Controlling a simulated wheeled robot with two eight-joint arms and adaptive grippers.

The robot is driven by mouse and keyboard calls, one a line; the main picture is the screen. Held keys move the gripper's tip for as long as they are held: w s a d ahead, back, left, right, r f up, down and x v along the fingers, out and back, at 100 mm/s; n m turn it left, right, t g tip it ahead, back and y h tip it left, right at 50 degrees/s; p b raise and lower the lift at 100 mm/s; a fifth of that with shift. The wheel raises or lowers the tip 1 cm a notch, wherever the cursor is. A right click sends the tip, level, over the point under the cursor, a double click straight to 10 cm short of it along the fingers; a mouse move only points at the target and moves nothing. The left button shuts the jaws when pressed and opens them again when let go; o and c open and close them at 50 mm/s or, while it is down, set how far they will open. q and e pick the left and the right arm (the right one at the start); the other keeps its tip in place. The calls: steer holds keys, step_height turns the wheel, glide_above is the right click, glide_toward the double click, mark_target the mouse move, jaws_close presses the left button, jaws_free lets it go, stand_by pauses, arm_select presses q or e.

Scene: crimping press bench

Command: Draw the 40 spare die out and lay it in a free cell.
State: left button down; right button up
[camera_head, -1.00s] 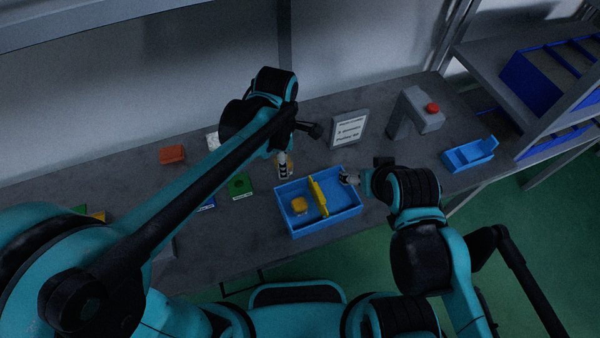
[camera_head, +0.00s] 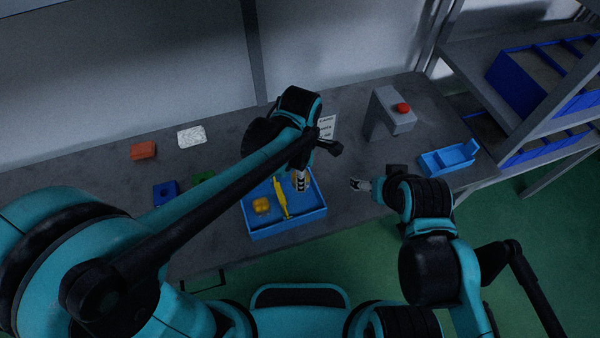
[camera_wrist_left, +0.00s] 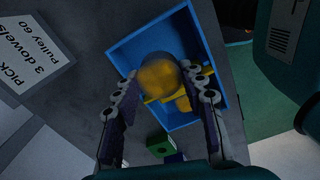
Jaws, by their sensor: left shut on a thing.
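My left gripper (camera_head: 301,181) is over the right cell of a blue tray (camera_head: 290,229). In the left wrist view its fingers (camera_wrist_left: 160,78) are shut on a round amber-yellow piece (camera_wrist_left: 158,72) with a greyish rim. No 40 mark is readable on it. A yellow divider (camera_head: 281,200) splits the tray.
A blue block (camera_head: 165,193) and a partly hidden green block (camera_head: 203,178) lie left of the tray. A red block (camera_head: 143,150) and white piece (camera_head: 191,136) lie behind. A sign (camera_head: 327,126), grey press with red button (camera_head: 394,112) and blue bin (camera_head: 447,158) stand right.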

arm_select(q)
steer(key=b, duration=0.7)
glide_above(300, 199)
steer(key=shift+f, duration=4.25)
steer(key=c, duration=1)
jaws_free()
steer(key=shift+c, duration=0.2)
steer(key=shift+r+p, duration=0.2)
steer(key=shift+p, duration=0.15)
steer(key=shift+r+p, duration=0.65)
steer(key=shift+r, duration=0.2)
steer(key=shift+r+p, duration=2.45)
steer(key=shift+r, duration=0.55)
